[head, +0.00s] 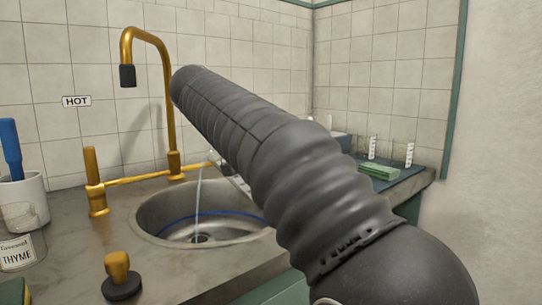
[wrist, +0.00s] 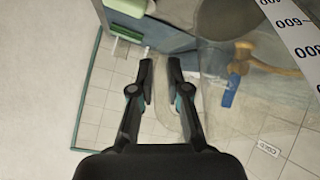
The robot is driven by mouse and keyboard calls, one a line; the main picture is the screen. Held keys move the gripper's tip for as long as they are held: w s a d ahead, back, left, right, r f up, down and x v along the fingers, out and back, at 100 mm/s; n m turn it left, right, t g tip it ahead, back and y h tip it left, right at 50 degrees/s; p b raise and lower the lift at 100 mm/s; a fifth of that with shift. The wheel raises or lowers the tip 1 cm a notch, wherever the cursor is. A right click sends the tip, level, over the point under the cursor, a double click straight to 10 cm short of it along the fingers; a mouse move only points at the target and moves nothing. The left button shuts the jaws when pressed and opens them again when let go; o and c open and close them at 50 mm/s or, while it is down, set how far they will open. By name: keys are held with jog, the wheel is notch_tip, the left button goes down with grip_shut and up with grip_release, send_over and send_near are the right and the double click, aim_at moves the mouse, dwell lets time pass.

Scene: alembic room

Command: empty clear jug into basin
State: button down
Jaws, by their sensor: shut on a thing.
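The basin (head: 160,235) is a round metal sink in the counter, with a dark drain and a blue line around its inside. A thin pale stream (head: 197,205) falls into it near the drain. The stream comes from beside my arm, which hides my gripper and nearly all of the jug in the head view. In the wrist view the clear jug (wrist: 235,105) fills the right side, with a white number scale (wrist: 290,35) at upper right. My gripper (wrist: 161,66) is shut on a clear part of the jug, seemingly its handle. The jug looks tilted; its liquid level cannot be told.
A brass tap (head: 165,80) arches behind the basin, beside a brass lever (head: 92,168). A brass knob (head: 118,268) stands at the front. A thyme jar (head: 18,250) and white pot (head: 25,200) are left; a green sponge (head: 379,171) lies right.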

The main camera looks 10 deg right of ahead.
jog(key=shift+r, duration=0.2)
jog(key=shift+w+d+r+n+t+h+b, duration=0.2)
jog(key=shift+r+t+h, duration=0.25)
jog(key=shift+r+h, duration=0.3)
jog(key=shift+w+a+r+n+t+h+b, duration=0.1)
jog(key=shift+r+t+h+b, duration=0.3)
jog(key=shift+r+h, duration=0.3)
jog(key=shift+s+a+t+h+b, duration=0.1)
jog(key=shift+a+t+h+b, duration=0.2)
jog(key=shift+h+b, duration=0.45)
jog(key=shift+s+a+r+t+h+b, duration=0.15)
jog(key=shift+r+t+h+b, duration=0.3)
jog(key=shift+b, duration=0.25)
jog(key=shift+a+r+n+h, duration=0.1)
jog(key=shift+r+n+h, duration=0.15)
jog(key=shift+r+n, duration=0.05)
